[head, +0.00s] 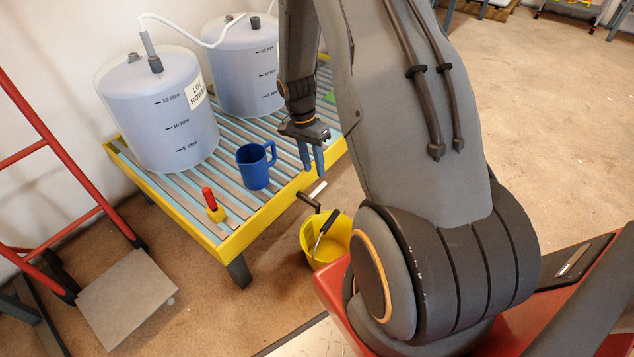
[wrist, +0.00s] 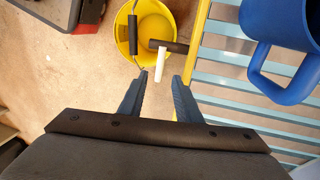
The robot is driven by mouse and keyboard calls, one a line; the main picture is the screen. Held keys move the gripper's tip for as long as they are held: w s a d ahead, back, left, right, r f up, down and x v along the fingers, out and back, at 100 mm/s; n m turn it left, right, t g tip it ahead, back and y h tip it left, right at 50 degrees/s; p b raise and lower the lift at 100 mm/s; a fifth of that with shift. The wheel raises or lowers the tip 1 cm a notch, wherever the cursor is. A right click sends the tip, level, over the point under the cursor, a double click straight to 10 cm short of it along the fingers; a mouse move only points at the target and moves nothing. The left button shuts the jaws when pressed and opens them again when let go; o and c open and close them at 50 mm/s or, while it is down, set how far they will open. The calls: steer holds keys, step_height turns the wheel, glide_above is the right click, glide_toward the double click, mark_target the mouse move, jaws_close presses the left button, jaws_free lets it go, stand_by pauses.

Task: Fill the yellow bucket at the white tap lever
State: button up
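The yellow bucket (head: 336,244) stands on the floor by the front edge of the slatted platform, partly hidden by my arm's base. Its wire handle has a black grip (wrist: 133,36). In the wrist view the bucket (wrist: 155,27) lies ahead of my fingers; I cannot tell whether it holds any liquid. The white tap lever (head: 319,188) sits on a dark tap (head: 308,202) that reaches over the bucket. My gripper (head: 314,169) is open and empty above the lever. In the wrist view the lever (wrist: 158,66) lies just beyond and between the spread fingertips (wrist: 160,78).
A blue jug (head: 254,168) and a red-handled yellow object (head: 212,206) stand on the yellow-edged platform (head: 262,218). Two large tanks (head: 165,125) stand behind them. A red hand truck (head: 100,200) is at left.

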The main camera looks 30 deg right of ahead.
mark_target(318, 190)
steer(key=f, duration=0.2)
steer(key=f+b, duration=0.1)
steer(key=f, duration=0.1)
steer(key=s+f+b, duration=0.1)
steer(key=f, duration=0.2)
steer(key=shift+s+d, duration=0.1)
steer(key=shift+d, duration=0.15)
jaws_close()
